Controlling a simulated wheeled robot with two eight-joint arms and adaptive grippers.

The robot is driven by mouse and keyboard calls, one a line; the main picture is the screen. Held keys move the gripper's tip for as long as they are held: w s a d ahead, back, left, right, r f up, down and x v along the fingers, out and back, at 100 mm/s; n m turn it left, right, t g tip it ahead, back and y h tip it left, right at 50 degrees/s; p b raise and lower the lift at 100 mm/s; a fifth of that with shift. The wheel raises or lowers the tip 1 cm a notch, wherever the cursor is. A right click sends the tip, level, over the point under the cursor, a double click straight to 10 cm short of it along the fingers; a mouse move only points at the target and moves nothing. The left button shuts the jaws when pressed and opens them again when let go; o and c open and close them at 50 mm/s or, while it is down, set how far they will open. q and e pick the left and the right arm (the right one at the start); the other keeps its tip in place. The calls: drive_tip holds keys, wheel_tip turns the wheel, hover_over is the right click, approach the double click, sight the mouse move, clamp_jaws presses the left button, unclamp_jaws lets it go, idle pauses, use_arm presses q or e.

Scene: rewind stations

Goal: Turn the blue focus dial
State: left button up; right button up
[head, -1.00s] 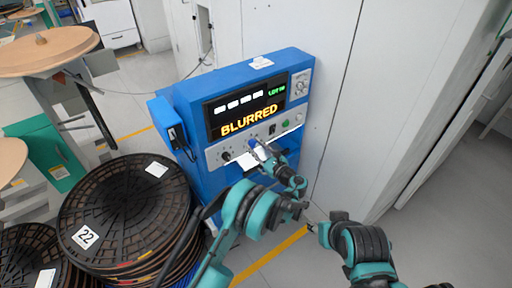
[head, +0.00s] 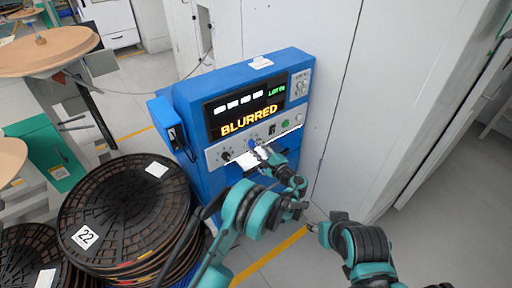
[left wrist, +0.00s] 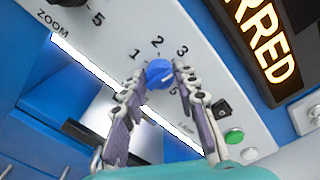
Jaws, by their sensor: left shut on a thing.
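The blue focus dial (left wrist: 159,73) sits on the pale control strip of the blue machine, with the numbers 1, 2 and 3 around it. In the head view the dial (head: 253,144) shows just above my left gripper (head: 262,152). In the left wrist view my left gripper (left wrist: 158,80) has one finger on each side of the dial and is shut on it. The machine's screen (head: 245,111) reads BLURRED in orange, with green lot text at its upper right. My right arm is at the lower right of the head view; its fingers are not clear.
A black zoom knob (left wrist: 70,3) and a green button (left wrist: 234,137) sit on the same strip. Stacked black reels (head: 125,210) stand left of the machine. A white cabinet wall (head: 345,90) is close on the right.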

use_arm(q)
drive_tip(key=shift+n, duration=0.6)
drive_tip(key=o, duration=1.1)
drive_tip(key=v, duration=0.7)
drive_tip(key=shift+s+d, duration=0.15)
drive_tip(key=shift+s, duration=0.05)
